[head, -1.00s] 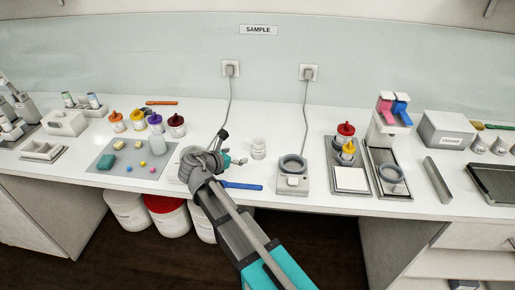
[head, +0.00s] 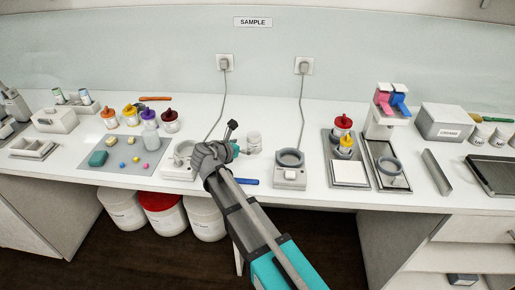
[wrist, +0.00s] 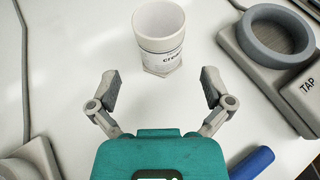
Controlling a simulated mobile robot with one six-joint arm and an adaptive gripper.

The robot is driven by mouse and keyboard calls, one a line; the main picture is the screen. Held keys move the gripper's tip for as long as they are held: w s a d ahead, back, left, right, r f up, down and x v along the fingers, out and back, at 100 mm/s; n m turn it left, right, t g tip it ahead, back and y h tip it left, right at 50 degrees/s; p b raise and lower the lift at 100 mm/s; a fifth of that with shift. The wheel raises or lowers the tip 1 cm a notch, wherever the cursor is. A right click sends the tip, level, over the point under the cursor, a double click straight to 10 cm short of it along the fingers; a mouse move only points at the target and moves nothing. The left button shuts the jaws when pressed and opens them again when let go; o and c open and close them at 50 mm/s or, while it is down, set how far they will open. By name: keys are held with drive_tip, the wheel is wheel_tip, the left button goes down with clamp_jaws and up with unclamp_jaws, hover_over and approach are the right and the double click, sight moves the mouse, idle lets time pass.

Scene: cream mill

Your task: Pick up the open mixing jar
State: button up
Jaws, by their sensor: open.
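The open mixing jar (wrist: 160,30) is white, lidless and empty as far as I can see, with a printed label on its side. It stands on the white bench top, and it also shows in the head view (head: 254,142), just right of my wrist. In the wrist view my gripper (wrist: 160,85) is open, its two fingers spread wide. The jar is ahead of the fingertips, roughly centred between them and not touched. In the head view my arm hides most of the gripper.
A grey device with a ring holder marked TAP (wrist: 275,35) stands close right of the jar; it also shows in the head view (head: 290,172). A similar device (head: 178,172) is left of my gripper. A blue rod (wrist: 251,163) lies near the front edge.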

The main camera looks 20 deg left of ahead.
sight(255, 141)
drive_tip(key=shift+x, duration=0.9)
drive_tip(key=shift+b+x, duration=1.1)
drive_tip(key=shift+x, duration=1.5)
drive_tip(key=shift+r, duration=0.1)
drive_tip(key=c, duration=0.8)
